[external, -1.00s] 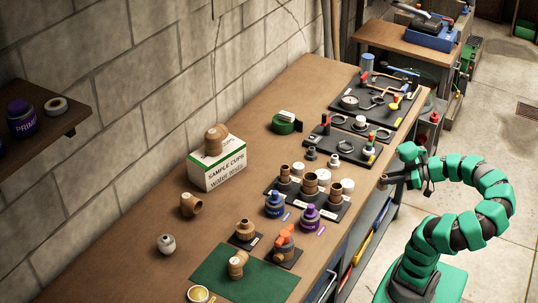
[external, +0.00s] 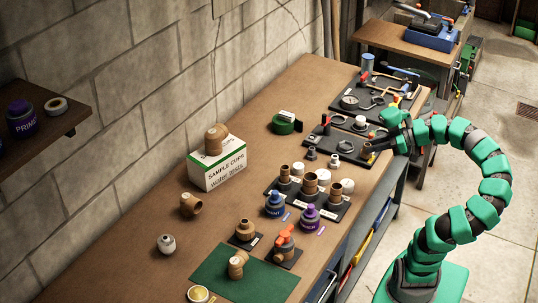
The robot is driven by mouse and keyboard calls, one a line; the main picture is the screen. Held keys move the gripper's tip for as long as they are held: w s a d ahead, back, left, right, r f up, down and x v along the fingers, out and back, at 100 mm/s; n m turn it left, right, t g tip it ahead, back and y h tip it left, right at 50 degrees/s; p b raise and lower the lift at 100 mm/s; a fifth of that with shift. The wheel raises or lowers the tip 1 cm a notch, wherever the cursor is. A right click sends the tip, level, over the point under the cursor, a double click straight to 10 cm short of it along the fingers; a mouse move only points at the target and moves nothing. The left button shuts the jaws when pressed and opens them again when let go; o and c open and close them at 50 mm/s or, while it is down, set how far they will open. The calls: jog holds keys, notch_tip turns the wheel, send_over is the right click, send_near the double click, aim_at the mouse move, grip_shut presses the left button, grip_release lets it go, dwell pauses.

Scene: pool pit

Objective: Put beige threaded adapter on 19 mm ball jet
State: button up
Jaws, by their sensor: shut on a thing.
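My gripper (external: 372,148) is at the right edge of the workbench, over the black tray of small parts. It is shut on a small brownish fitting (external: 367,147) that juts out to the left. This may be the beige threaded adapter, but it is too small to be sure. Several tan fittings are on the bench, one on the green mat (external: 237,266) and one lying behind it (external: 190,204). I cannot pick out the 19 mm ball jet with certainty.
A black rack (external: 327,209) with tan fittings and white caps is mid-bench. Blue (external: 275,204) and purple (external: 310,217) cans stand before it. A sample cups box (external: 217,170) is by the wall. The black tray (external: 345,147) holds upright red- and yellow-topped parts near my gripper.

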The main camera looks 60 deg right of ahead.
jog(key=w+a+n+g+y+p, duration=0.2)
jog(key=w+a, duration=0.7)
jog(key=w, duration=0.3)
jog(key=w+a+n+g+y+p, duration=0.1)
jog(key=w+a+n+y+p, duration=0.1)
jog(key=w+a, duration=0.9)
jog(key=w+a+f+n+g+y+p, duration=0.1)
jog(key=w+a+n+g+p, duration=0.15)
jog(key=a, duration=1.05)
jog(key=w+a+f+n+g+y+p, duration=0.1)
jog(key=w+a, duration=0.2)
jog(key=a, duration=1.1)
jog(key=b, duration=0.1)
send_over(172, 237)
notch_tip(172, 237, down, 6)
jog(key=shift+f+b, duration=0.4)
jog(key=shift+f, duration=1.4)
